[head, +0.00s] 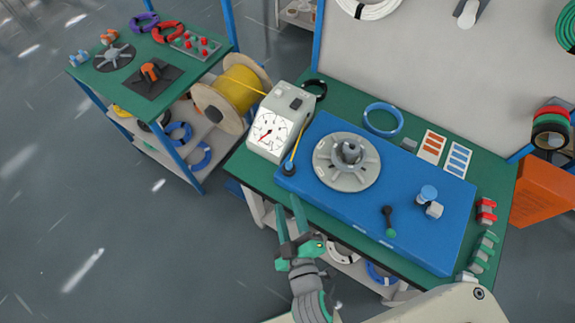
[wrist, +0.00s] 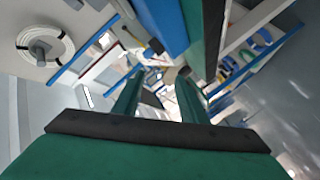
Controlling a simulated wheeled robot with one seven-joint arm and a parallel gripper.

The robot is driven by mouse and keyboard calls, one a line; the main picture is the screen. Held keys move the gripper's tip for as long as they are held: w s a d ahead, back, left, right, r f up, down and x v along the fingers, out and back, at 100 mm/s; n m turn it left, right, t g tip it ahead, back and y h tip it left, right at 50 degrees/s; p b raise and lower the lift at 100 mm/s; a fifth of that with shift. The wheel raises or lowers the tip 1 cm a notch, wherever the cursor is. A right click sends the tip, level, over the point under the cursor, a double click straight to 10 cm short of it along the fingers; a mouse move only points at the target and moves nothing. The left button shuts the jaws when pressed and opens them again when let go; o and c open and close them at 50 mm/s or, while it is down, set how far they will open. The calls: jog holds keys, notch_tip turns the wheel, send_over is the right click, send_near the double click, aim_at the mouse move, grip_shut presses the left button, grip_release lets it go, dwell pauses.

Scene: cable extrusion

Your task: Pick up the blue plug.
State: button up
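In the wrist view, my gripper (wrist: 158,88) also shows open and empty. I cannot make out the blue piece in that view.
A grey spoked disc (head: 335,180) with a central hub stands on the mat. A white gauge box (head: 275,130) is at the bench's left end, with a yellow cable spool (head: 236,92) beyond.

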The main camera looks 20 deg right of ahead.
jog(key=w+d+r+h, duration=0.1)
jog(key=w+d, duration=0.1)
jog(key=w+d+r+n+h, duration=0.1)
jog(key=w+d+r, duration=0.1)
jog(key=w+d, duration=0.1)
jog(key=w+d+r+h, duration=0.1)
jog(key=w+d, duration=0.1)
jog(key=w, duration=0.1)
jog(key=shift+w+d+r+n, duration=0.2)
jog(key=shift+r+n, duration=0.1)
jog(key=shift+n, duration=0.1)
jog(key=w+d+r+g+h, duration=0.1)
jog(key=w+d+r+h, duration=0.5)
jog(key=d+r, duration=0.25)
jog(key=w+d+r+m+g+h, duration=0.1)
jog(key=d+r+m+g+h, duration=0.4)
jog(key=d, duration=0.3)
jog(key=g+y, duration=1)
jog(key=y, duration=0.6)
send_over(289, 164)
notch_tip(289, 164, down, 7)
jog(key=shift+n, duration=0.3)
notch_tip(289, 164, down, 10)
jog(key=shift+f, duration=0.15)
